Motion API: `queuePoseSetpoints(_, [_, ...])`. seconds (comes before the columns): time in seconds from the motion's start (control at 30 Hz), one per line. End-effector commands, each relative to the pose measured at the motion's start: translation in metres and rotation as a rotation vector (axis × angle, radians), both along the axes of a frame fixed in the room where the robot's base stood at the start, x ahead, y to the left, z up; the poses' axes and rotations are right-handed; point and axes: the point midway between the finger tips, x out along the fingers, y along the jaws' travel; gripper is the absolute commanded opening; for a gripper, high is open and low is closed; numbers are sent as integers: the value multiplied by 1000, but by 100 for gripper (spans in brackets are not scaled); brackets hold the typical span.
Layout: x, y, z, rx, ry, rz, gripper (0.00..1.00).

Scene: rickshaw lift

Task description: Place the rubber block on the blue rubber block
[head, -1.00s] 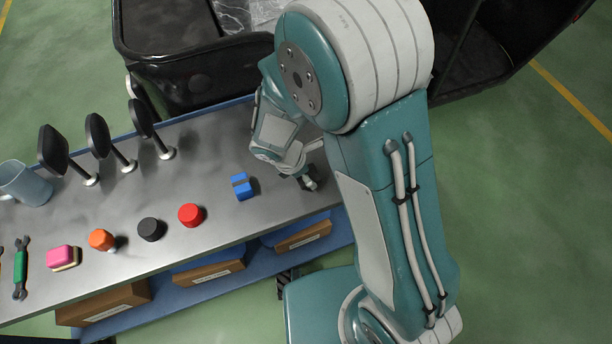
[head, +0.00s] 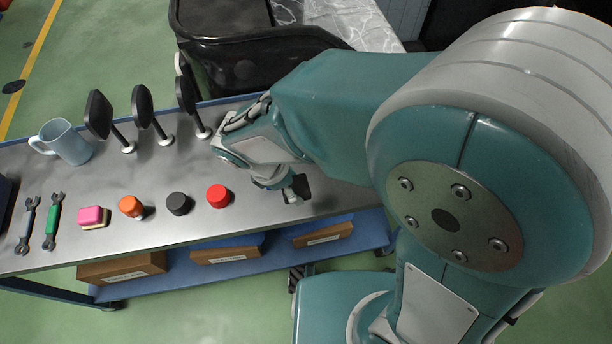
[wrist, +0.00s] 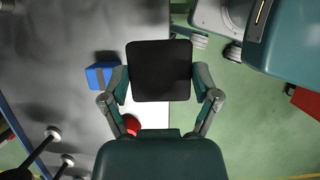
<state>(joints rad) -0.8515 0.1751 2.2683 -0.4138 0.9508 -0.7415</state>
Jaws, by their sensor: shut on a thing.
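My gripper (head: 294,190) is shut on a black rubber block (wrist: 159,70), with one finger on each side of it in the wrist view. In the head view only a small dark part of the held block (head: 302,186) shows at the fingertips. The blue rubber block (wrist: 101,76) is on the grey bench top, just left of the held block in the wrist view. It is hidden behind my gripper and arm in the head view. The held block appears above the bench; its exact height cannot be told.
A red round piece (head: 218,196), a black one (head: 179,204), an orange one (head: 131,207) and a pink block (head: 93,216) line the bench (head: 180,241). The bench's right edge is close.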

Motion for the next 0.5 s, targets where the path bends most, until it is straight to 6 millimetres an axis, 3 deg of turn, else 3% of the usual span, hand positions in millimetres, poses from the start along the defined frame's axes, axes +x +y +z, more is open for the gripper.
queuePoseSetpoints(0.37, [-20,-10,43,2,-3,-21,31])
queuePoseSetpoints(0.5, [-20,-10,47,-2,1,-27,31])
